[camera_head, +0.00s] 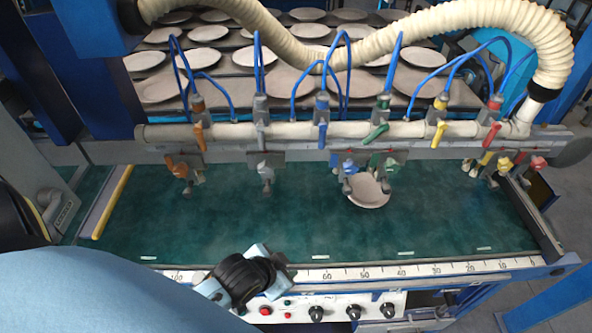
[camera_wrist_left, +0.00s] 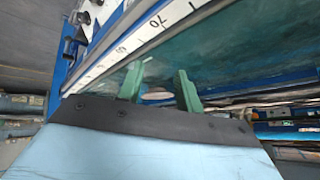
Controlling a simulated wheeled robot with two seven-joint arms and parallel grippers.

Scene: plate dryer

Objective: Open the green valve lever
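The green valve lever (camera_head: 376,133) sits on the pale pipe above the belt, right of the blue lever, and slants down to the left. My left gripper (camera_head: 246,274) is over the near edge of the machine, by the ruler strip, well short of the lever and lower left of it. Its fingers are hard to make out in the head view. In the left wrist view its two green fingers (camera_wrist_left: 159,82) stand apart with nothing held between them. The green lever cannot be made out in that view. My right gripper is not in view.
Orange (camera_head: 199,136), grey (camera_head: 261,137), blue (camera_head: 322,132), yellow (camera_head: 438,134) and red (camera_head: 489,135) levers line the same pipe. Nozzles hang below it. A plate (camera_head: 369,190) lies on the green belt (camera_head: 250,225). A ribbed hose (camera_head: 455,22) arches above.

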